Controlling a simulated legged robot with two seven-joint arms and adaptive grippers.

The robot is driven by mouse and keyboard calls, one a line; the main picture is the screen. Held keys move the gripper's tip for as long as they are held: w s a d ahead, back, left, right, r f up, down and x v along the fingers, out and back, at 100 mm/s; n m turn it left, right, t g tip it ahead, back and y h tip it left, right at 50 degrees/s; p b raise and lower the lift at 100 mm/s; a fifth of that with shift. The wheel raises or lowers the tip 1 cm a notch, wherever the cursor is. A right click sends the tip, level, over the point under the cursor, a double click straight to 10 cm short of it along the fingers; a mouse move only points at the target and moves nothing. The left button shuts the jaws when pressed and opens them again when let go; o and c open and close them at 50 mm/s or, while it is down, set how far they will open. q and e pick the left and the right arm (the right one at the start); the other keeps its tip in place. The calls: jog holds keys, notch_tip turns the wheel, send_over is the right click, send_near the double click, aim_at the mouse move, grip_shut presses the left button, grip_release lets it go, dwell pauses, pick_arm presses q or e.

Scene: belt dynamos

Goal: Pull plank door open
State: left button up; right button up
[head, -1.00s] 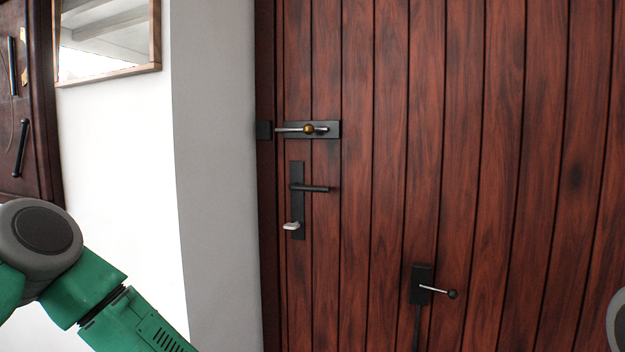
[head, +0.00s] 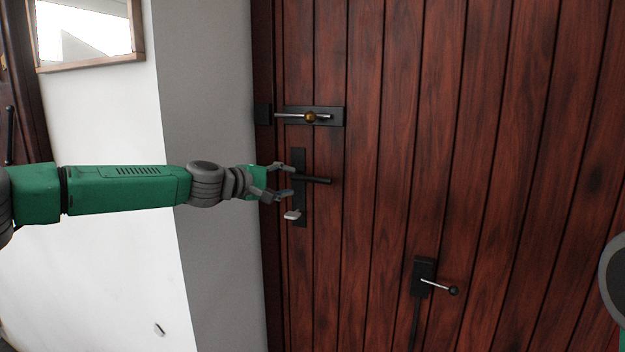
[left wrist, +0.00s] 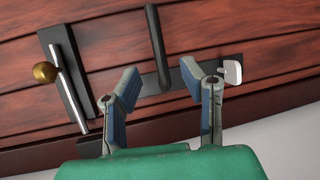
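The plank door (head: 400,200) is dark red-brown wood and looks shut in its frame. Its black lever handle (head: 316,180) sticks out to the right from an upright black plate. A light thumb-turn (head: 292,215) sits low on that plate. Above is a sliding bolt (head: 312,117) with a brass knob. My left gripper (head: 286,180) is open and empty in front of the plate's left side. In the left wrist view, its spread fingers (left wrist: 168,95) face the plate, with the handle (left wrist: 156,48) between and beyond them. Contact with the plate cannot be told. My right gripper is not seen.
A lower latch (head: 425,277) with a ball-ended lever sits on the door at lower right, with a rod running down from it. A grey wall edge (head: 210,100) stands left of the door. A framed window or picture (head: 88,30) hangs at upper left.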

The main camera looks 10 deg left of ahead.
aim_at(310, 180)
pick_arm(q)
jog(key=p+x, duration=0.1)
jog(key=x, duration=0.8)
jog(key=shift+w+d+p, duration=0.1)
jog(key=shift+p, duration=0.25)
